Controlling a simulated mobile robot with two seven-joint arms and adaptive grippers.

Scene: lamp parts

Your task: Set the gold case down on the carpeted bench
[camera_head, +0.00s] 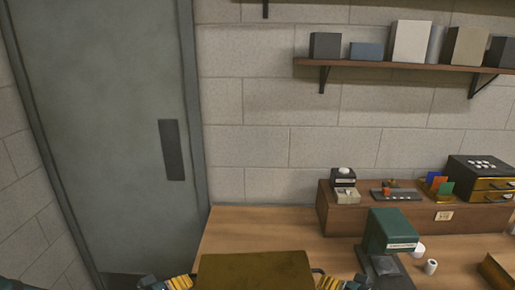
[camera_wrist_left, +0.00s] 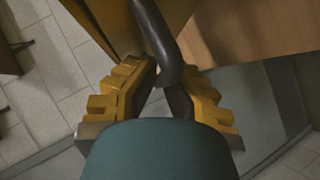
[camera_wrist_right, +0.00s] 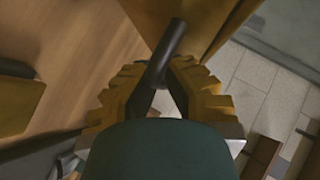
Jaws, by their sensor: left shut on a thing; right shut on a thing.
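The gold case (camera_head: 256,272) is at the bottom middle of the head view, in front of the wooden table, its lower part cut off. My left gripper (camera_head: 181,283) is shut on the dark handle at its left side; that handle (camera_wrist_left: 153,35) shows between the fingers in the left wrist view. My right gripper (camera_head: 330,282) is shut on the dark handle at its right side, and this handle (camera_wrist_right: 170,45) shows in the right wrist view. The case looks roughly level between the two grippers. I cannot make out a carpeted bench in any view.
A wooden table (camera_head: 285,243) runs along the wall, with a green-topped device (camera_head: 391,230), a white cup (camera_head: 430,267) and a raised wooden box (camera_head: 385,216) bearing small items. A grey door (camera_head: 105,120) stands at the left. A shelf (camera_head: 400,65) hangs above.

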